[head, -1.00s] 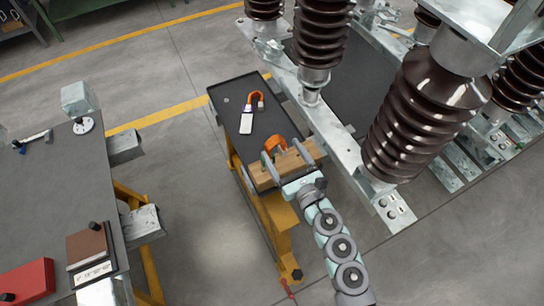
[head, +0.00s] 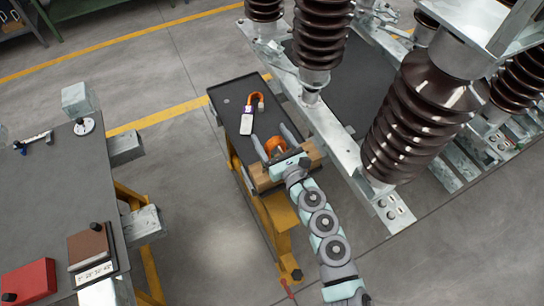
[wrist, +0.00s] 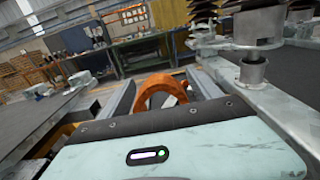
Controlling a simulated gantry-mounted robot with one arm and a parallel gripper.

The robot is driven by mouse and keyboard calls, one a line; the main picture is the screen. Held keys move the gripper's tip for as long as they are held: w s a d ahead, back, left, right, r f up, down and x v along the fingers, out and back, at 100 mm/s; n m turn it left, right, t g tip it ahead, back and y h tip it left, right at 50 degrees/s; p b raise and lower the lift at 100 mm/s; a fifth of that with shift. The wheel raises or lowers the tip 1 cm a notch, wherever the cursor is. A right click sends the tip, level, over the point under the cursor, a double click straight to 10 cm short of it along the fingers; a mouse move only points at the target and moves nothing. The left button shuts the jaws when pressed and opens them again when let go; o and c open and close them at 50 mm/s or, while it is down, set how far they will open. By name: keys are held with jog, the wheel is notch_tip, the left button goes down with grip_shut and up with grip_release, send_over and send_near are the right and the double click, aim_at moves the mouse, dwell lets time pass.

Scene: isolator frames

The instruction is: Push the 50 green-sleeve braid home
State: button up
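An orange braid loop (head: 275,145) stands at a wooden block (head: 262,178) on the narrow dark cart. It also shows in the wrist view (wrist: 146,92), arching up between my fingers. My gripper (head: 277,140) is open, with one finger on each side of the loop. The wrist view shows a gap between the loop and each finger. My gripper body hides the lower ends of the loop and part of the block. No green sleeve shows now, so I cannot tell how deep the braid sits.
A metal frame with brown ribbed insulators (head: 425,110) stands close on the right. A grey bench (head: 50,190) with a red box (head: 28,280) is at left.

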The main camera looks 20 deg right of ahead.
grip_shut()
dwell(0.6)
